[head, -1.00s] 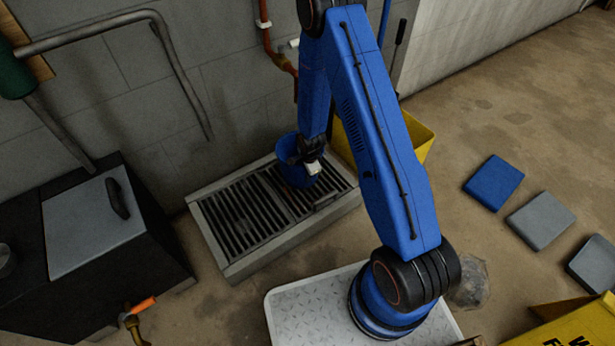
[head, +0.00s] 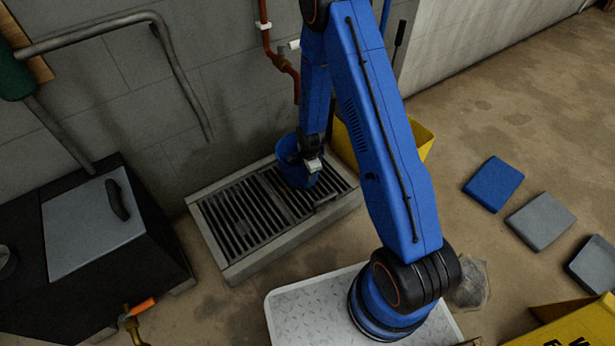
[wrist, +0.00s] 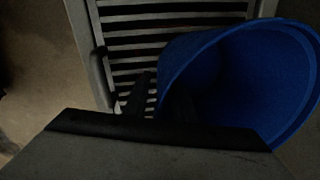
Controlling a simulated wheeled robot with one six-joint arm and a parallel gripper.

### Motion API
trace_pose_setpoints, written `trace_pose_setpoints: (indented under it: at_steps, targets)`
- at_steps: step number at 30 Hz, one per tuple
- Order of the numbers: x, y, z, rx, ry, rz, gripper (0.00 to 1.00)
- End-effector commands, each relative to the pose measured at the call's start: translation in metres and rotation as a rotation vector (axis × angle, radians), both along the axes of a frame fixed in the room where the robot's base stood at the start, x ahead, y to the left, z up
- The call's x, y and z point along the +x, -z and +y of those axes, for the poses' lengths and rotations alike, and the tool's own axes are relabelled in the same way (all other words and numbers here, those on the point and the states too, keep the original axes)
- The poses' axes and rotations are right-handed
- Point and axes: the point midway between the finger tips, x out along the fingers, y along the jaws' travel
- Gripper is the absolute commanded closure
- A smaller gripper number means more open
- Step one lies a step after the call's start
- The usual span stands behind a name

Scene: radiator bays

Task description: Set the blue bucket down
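The blue bucket (head: 288,151) stands upright, as far as I can tell, over the right part of the metal floor grate (head: 240,215), close to the wall. My gripper (head: 311,162) is at the bucket's near right side, at rim height. In the wrist view, the bucket (wrist: 245,75) fills the right side with its mouth open to the camera. The dark fingers of my gripper (wrist: 162,92) lie either side of its wall, with a gap showing between them. The bucket's underside is hidden, so its contact with the grate is not clearly seen.
A dark box with a grey lid (head: 90,220) stands left of the grate. A yellow container (head: 422,138) is behind my arm. Blue (head: 493,183) and grey (head: 540,220) pads lie on the floor at right. The grate's left part is bare.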

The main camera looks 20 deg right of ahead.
Motion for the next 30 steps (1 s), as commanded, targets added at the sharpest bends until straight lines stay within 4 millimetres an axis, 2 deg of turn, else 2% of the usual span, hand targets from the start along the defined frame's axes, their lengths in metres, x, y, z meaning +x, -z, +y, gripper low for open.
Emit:
trace_pose_setpoints:
  at_steps: [8,21,30]
  targets:
    - [-0.002,-0.025,0.0,0.002,-0.001,-0.002,0.76]
    - [-0.008,-0.08,-0.001,0.002,0.0,-0.003,0.76]
    - [-0.011,-0.094,-0.001,0.002,0.0,-0.001,0.76]
